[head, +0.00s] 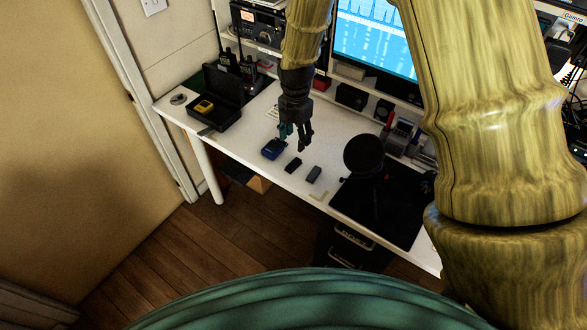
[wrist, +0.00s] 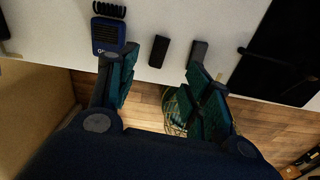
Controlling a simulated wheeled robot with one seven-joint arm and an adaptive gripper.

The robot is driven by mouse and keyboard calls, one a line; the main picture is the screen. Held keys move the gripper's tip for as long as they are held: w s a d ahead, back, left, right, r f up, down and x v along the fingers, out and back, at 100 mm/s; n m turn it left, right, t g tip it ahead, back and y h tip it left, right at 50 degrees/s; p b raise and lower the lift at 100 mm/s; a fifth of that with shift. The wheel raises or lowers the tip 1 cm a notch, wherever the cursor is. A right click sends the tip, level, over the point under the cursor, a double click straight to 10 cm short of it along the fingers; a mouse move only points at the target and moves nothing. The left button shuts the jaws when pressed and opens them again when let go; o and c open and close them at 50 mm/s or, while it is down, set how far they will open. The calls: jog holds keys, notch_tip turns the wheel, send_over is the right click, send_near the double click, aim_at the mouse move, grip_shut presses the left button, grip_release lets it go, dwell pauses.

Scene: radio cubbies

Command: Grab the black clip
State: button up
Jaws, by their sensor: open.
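Two small dark oblong pieces lie near the front edge of the white table: a black one (head: 294,165) and a dark grey one (head: 314,174) to its right. I cannot tell for sure which is the black clip. In the wrist view the black piece (wrist: 158,51) shows between the fingertips, and the dark grey piece (wrist: 200,50) shows just beyond the right finger. My gripper (head: 294,141) is open and empty above the table, its fingers pointing down near the pieces. The wrist view shows both fingers (wrist: 162,60) spread apart.
A blue device (head: 273,149) lies left of the black piece; the left finger partly covers it in the wrist view (wrist: 106,36). A black mat (head: 402,222) and round black object (head: 364,154) are to the right. An open black case (head: 222,93) stands left.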

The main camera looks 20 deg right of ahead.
jog(key=p, duration=0.1)
send_over(294, 163)
jog(key=shift+w+d+f, duration=0.1)
jog(key=shift+d+f, duration=0.05)
jog(key=shift+f, duration=1.2)
jog(key=shift+w+d+f, duration=0.1)
jog(key=shift+d+f, duration=0.05)
jog(key=shift+f, duration=1.2)
jog(key=shift+s+a+f+p, duration=0.1)
jog(key=shift+f+p, duration=0.4)
jog(key=shift+f, duration=0.4)
jog(key=shift+s+a+f+p, duration=0.1)
jog(key=shift+f+p, duration=0.35)
jog(key=shift+f, duration=0.4)
jog(key=shift+w+f, duration=0.1)
jog(key=shift+f, duration=0.85)
jog(key=c, duration=1)
